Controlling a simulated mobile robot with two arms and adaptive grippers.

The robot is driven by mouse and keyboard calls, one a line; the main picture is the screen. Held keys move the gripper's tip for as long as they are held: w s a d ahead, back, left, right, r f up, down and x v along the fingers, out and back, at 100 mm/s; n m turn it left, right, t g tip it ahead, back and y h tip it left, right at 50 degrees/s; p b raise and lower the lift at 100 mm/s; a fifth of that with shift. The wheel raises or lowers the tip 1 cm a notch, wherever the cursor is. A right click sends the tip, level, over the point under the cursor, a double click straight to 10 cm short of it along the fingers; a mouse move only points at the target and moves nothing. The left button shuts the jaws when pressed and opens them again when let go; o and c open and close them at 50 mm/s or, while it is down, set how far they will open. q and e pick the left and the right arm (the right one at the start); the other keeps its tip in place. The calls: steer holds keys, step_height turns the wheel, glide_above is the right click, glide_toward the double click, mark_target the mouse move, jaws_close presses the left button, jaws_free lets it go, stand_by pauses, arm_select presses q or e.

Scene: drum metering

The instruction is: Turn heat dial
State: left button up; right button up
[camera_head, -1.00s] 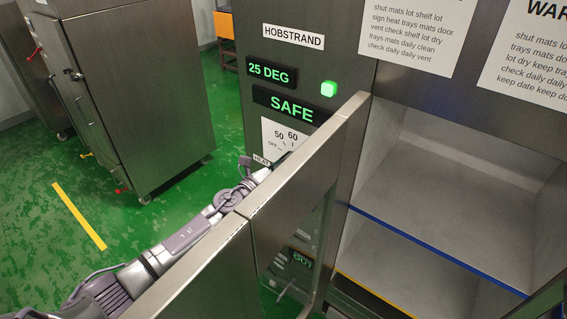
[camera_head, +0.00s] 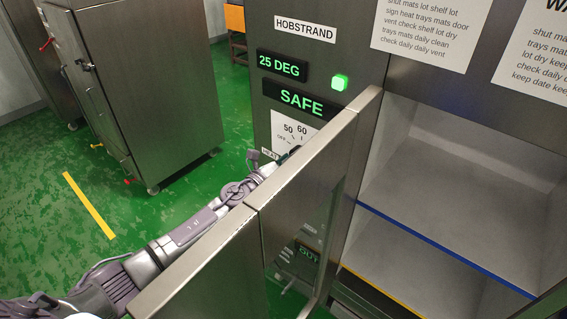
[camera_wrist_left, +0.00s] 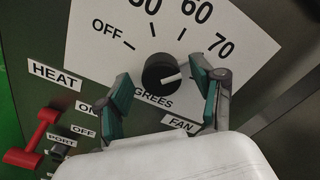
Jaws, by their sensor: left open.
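The heat dial (camera_wrist_left: 163,73) is a round black knob with a white mark, on a white scale plate reading OFF, 50, 60 and 70. In the left wrist view the mark points right and slightly up. My left gripper (camera_wrist_left: 161,70) is open, its two teal-padded fingers on either side of the knob; I cannot tell whether they touch it. In the head view the scale plate (camera_head: 290,129) shows partly, while the knob and my left gripper are hidden behind the open steel door (camera_head: 300,178). My right gripper is not in view.
Displays read 25 DEG (camera_head: 281,66) and SAFE (camera_head: 301,100), beside a lit green button (camera_head: 339,82). A red-handled switch (camera_wrist_left: 32,140) sits lower left of the dial. The open door stands close along my left arm. An open shelf compartment (camera_head: 470,180) is at right.

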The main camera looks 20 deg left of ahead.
arm_select(q)
steer(key=v, duration=1.1)
steer(key=shift+s+a, duration=0.15)
steer(key=shift+s, duration=0.2)
